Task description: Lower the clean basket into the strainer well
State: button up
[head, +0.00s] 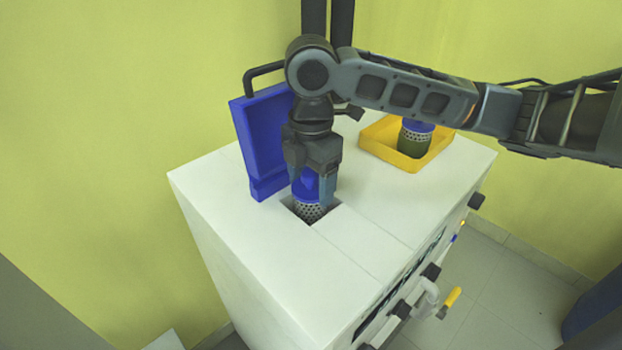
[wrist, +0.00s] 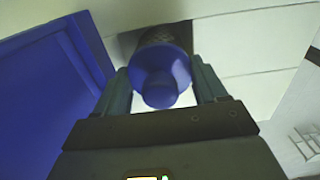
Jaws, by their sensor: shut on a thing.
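My gripper (head: 314,190) points down over the white cabinet and is shut on the clean basket (head: 310,208), a grey perforated cylinder with a blue top. The basket's lower part is in the square opening of the strainer well (head: 292,205). How deep it reaches is hidden. In the wrist view the basket's blue knob (wrist: 160,88) sits between the two fingers (wrist: 160,92), with the dark well opening (wrist: 126,44) around its far end. The blue lid (head: 262,140) stands open upright just behind the well.
A yellow tray (head: 376,155) at the back right of the white cabinet top (head: 400,210) holds another basket (head: 414,140) with a blue top and dark green body. Handles and a yellow-tipped lever (head: 452,298) stick out from the cabinet's front. The top right of the well is clear.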

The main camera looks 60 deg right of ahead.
jog(key=shift+f+b, duration=0.8)
jog(key=shift+f, duration=0.3)
jog(key=shift+f, duration=0.1)
